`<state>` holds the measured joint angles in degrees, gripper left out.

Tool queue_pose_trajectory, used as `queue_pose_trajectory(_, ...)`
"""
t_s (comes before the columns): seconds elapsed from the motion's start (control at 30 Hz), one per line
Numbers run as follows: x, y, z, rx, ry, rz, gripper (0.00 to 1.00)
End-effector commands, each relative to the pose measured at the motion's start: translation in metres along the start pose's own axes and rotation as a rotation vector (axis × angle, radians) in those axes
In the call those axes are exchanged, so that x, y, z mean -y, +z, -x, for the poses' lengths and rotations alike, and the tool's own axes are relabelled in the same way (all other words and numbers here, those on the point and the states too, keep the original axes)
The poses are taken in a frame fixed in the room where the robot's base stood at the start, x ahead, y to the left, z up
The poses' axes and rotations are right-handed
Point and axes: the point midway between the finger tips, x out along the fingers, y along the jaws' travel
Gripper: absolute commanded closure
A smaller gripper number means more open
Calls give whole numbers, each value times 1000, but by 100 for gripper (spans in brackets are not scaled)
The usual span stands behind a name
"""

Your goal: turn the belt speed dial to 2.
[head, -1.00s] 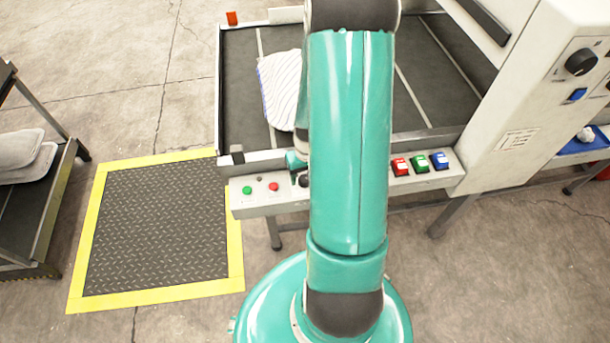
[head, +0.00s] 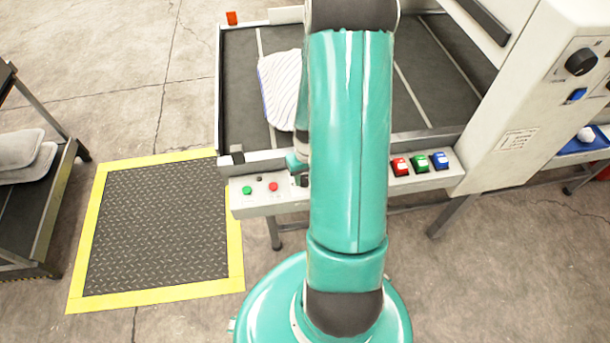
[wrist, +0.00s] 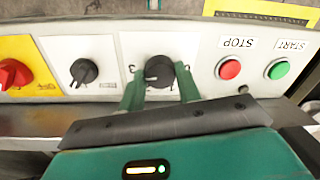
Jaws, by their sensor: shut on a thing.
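In the wrist view, a black dial (wrist: 160,68) sits on a white plate of the control panel. My gripper (wrist: 160,80) has its two green fingers on either side of this dial and is shut on it. A pale mark shows on the left part of the dial. The lettering around it is partly covered by the fingers, so I cannot read its setting. In the head view, my teal arm hides the dial and most of the gripper at the front panel (head: 262,205).
In the wrist view, a red STOP button (wrist: 229,68) and green START button (wrist: 278,69) are right of the dial. A second black knob (wrist: 83,72) and a red knob (wrist: 12,75) are left. A striped pillow cover (head: 278,85) lies on the belt (head: 240,110).

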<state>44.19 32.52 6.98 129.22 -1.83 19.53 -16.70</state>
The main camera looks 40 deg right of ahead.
Motion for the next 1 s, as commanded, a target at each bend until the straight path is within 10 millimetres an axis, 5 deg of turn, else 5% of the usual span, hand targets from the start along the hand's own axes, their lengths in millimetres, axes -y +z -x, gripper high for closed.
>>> queue_pose_trajectory(1.0, 1, -2, 1, 45, 1, 822, 89)
